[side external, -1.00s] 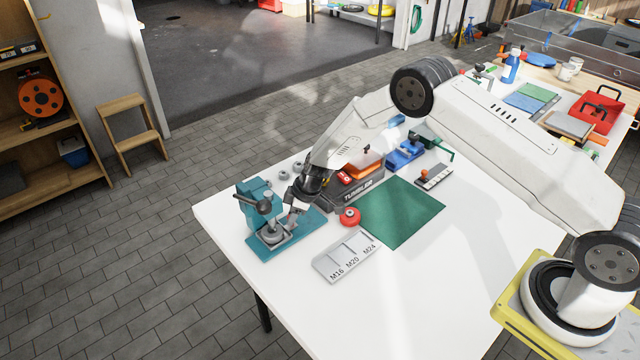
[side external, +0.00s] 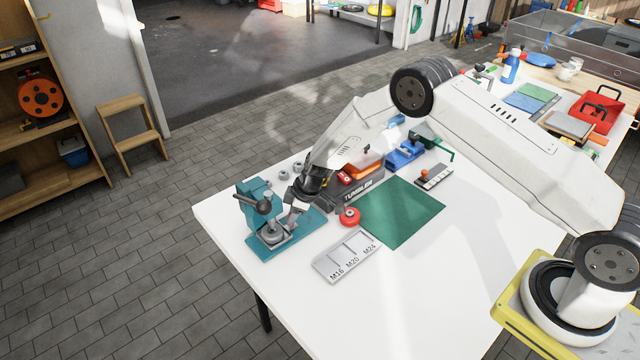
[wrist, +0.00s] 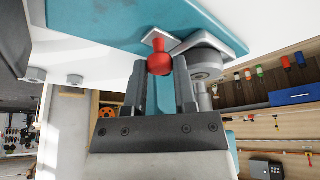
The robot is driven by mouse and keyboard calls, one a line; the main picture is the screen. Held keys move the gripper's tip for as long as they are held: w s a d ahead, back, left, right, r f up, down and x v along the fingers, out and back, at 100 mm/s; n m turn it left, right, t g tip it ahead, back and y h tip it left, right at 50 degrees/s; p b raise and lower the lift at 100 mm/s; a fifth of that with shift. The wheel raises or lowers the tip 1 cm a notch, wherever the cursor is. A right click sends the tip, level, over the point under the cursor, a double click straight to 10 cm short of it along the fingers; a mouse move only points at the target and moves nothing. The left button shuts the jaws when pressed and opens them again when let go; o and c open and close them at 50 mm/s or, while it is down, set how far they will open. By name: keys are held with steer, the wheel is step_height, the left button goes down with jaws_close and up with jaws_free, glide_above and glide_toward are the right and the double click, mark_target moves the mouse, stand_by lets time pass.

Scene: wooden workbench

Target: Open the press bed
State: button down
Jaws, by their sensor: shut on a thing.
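The teal press (side external: 252,212) stands on its teal base plate at the left end of the white table, with a dark ball-ended lever on top. Its grey bed (side external: 271,238) sits low at the front of the press. A red knob (wrist: 160,62) on a small metal plate shows in the wrist view, beside a round grey metal part (wrist: 205,65). My gripper (side external: 292,214) reaches down at the right side of the bed. In the wrist view my gripper (wrist: 160,78) is shut on the red knob, one finger on each side. The fingers partly hide the bed's near side.
A grey sorting tray marked M16, M20, M24 (side external: 347,257) and a red round button (side external: 350,216) lie right of the press. The tumbler box (side external: 357,190) stands behind, near my arm. A green mat (side external: 402,212) lies farther right. The front of the table is clear.

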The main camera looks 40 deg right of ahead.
steer(key=d, duration=0.4)
steer(key=shift+d, duration=0.2)
steer(key=shift+c, duration=2.2)
jaws_free()
steer(key=shift+r, duration=0.1)
steer(key=v, duration=0.7)
steer(key=shift+r, duration=0.3)
steer(key=shift+o, duration=0.2)
steer(key=shift+d, duration=0.1)
